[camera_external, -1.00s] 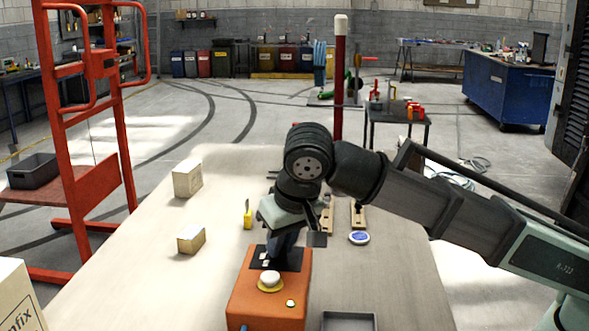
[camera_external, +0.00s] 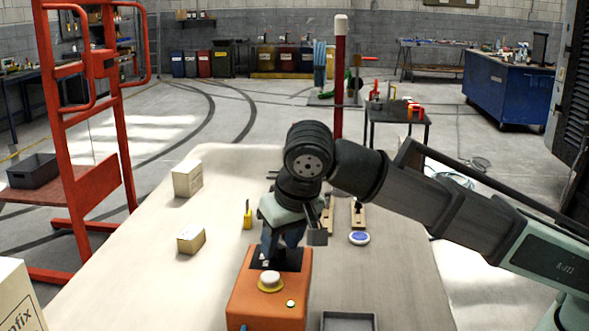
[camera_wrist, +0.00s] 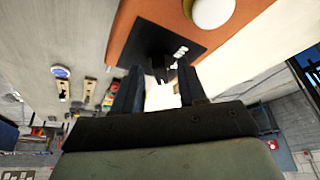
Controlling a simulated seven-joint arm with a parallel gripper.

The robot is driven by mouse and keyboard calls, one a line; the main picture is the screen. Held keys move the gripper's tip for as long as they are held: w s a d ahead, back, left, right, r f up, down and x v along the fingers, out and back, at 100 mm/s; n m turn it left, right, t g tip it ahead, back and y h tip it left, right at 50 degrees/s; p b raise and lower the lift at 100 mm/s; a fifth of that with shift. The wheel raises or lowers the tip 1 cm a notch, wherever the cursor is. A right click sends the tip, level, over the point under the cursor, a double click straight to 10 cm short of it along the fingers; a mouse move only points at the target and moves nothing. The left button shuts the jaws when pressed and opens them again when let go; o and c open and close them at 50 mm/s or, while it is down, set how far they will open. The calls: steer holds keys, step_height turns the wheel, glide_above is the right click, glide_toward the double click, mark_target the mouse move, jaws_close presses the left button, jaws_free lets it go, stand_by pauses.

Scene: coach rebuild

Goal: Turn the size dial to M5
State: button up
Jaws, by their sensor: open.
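An orange box (camera_external: 268,300) stands on the near part of the table, with a black plate (camera_external: 262,265) on top bearing small white marks. The plate also shows in the wrist view (camera_wrist: 150,38), with a small dark part (camera_wrist: 162,72) at its edge between the fingers; I cannot tell for sure that this is the size dial, and no M5 label is readable. My gripper (camera_external: 280,258) points down over the plate. In the wrist view my gripper (camera_wrist: 160,76) has its two dark fingers apart. Whether they touch anything is unclear.
A grey tray (camera_external: 349,318), a yellow tool (camera_external: 247,215), small cartons (camera_external: 190,238) and a blue-white disc (camera_external: 359,238) are nearby.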

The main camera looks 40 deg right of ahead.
steer(key=v, duration=1.3)
steer(key=shift+r, duration=0.25)
